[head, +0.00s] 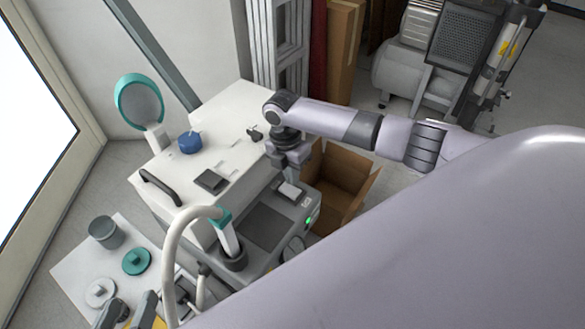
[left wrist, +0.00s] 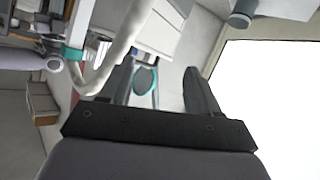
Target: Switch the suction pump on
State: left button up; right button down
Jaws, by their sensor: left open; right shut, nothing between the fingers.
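The suction pump unit (head: 262,226) appears to be the white cabinet's grey lower section, with a dark panel and a small lit green light (head: 309,221) at its right edge. A pale hose (head: 172,250) with a teal collar rises from its front; the hose also shows in the left wrist view (left wrist: 118,45). My right gripper (head: 291,180) points down, shut and empty, over the unit's back right. Whether it touches the unit is unclear. My left gripper (head: 131,311) is open and empty at the bottom left, and its fingers show in the left wrist view (left wrist: 156,88).
A round teal-rimmed mirror (head: 139,102) and a blue knob (head: 189,142) are on the white cabinet top (head: 225,115). A grey cup (head: 105,232) and teal lid (head: 136,261) lie at left. An open cardboard box (head: 345,178) stands behind the unit. A compressor (head: 405,70) stands farther back.

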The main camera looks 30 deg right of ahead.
aim_at(296, 193)
notch_tip(296, 193, up, 2)
jog(key=shift+s+r+p, duration=0.1)
jog(key=shift+p, duration=0.85)
pick_arm(q)
jog(key=a+p, duration=0.1)
jog(key=s+a+y+p, duration=0.1)
jog(key=a+y+p, duration=0.1)
jog(key=a, duration=0.1)
jog(key=shift+s+r+g, duration=0.3)
pick_arm(e)
notch_tip(296, 193, up, 9)
jog(key=s, duration=0.1)
jog(key=shift+d, duration=0.25)
pick_arm(q)
jog(key=shift+d, duration=0.1)
